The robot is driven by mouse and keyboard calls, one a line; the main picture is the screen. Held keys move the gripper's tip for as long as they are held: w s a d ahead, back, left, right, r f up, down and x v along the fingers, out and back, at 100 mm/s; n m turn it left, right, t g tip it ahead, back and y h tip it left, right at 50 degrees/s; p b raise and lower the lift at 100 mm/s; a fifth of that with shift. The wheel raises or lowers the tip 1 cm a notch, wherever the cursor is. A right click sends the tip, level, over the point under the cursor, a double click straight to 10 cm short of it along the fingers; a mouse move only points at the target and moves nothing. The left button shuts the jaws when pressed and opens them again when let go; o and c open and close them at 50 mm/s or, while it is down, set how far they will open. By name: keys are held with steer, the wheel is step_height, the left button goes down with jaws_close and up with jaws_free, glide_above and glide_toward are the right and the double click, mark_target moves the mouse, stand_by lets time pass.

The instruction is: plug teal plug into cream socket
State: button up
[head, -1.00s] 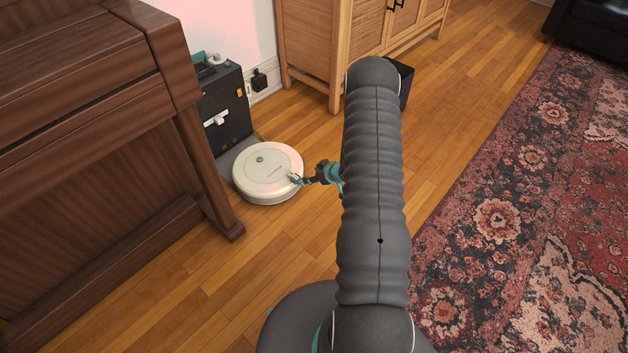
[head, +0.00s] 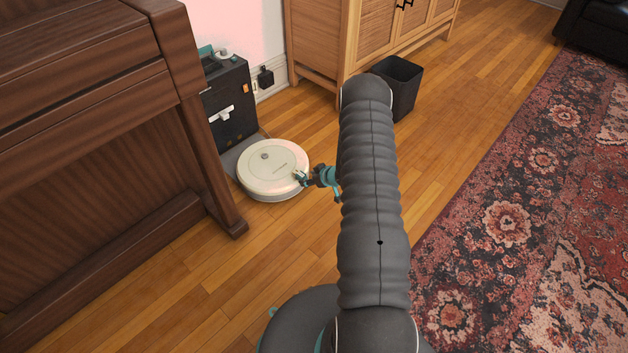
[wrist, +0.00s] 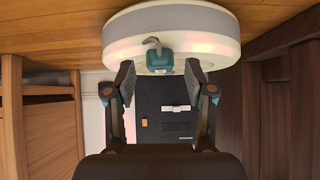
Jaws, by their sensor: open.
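The teal plug (wrist: 159,66), a small block with a grey curved cord or hook, shows in the wrist view against the pale top of the round robot vacuum, between and just beyond my fingertips. My gripper (wrist: 160,80) is open, one finger on each side of it, with nothing held. In the head view my gripper (head: 308,179) is at the right rim of the vacuum, and the plug cannot be told apart from its teal parts. A small pale wall outlet (head: 255,86) shows beside a black adapter; I cannot tell whether it is the cream socket.
The white robot vacuum (head: 272,166) sits in front of a black dock (head: 232,105) with pale and teal things on top. A brown wooden piano-like cabinet (head: 90,150) stands left. A wooden sideboard (head: 318,50) and black bin (head: 402,85) are behind. Open floor lies in front.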

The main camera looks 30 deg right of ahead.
mark_target(305, 178)
steer(key=shift+b+x, duration=1.1)
steer(key=shift+x, duration=0.8)
steer(key=c, duration=1)
steer(key=shift+s+d+r+p, duration=0.2)
steer(key=shift+s+d+p, duration=0.1)
steer(key=shift+s, duration=0.5)
steer(key=shift+s+d+r+p, duration=0.2)
steer(key=shift+s+d, duration=0.1)
steer(key=shift+s, duration=0.45)
steer(key=shift+s+d+r+p, duration=0.2)
steer(key=shift+s+d, duration=0.05)
steer(key=shift+s, duration=0.55)
